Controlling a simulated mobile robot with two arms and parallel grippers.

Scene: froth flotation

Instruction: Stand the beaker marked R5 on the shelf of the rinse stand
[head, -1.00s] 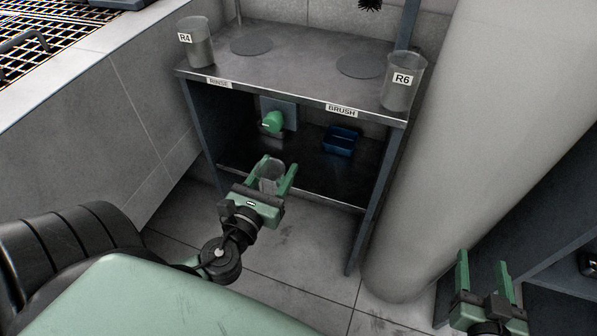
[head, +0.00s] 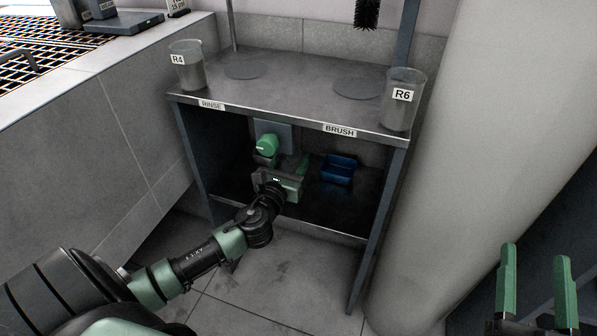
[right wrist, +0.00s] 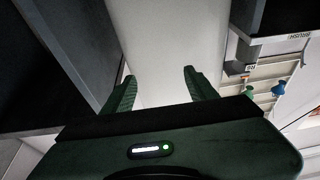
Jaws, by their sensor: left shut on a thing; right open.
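The rinse stand (head: 296,111) is a dark bench with an upper top and a lower shelf (head: 325,218) inside. My left gripper (head: 286,163) reaches into the opening over the lower shelf, below the green knob. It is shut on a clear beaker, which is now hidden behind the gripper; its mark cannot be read. A beaker marked R4 (head: 190,72) stands on the top's left end. A beaker marked R6 (head: 401,113) stands at its right end. My right gripper (head: 536,262) is open and empty at the lower right; it also shows in the right wrist view (right wrist: 160,82).
A green knob (head: 267,145) on a plate is at the back of the opening. A blue tray (head: 338,171) sits on the lower shelf, right of my left gripper. A black brush (head: 367,13) hangs above the top. A thick pale column (head: 480,130) stands right of the stand.

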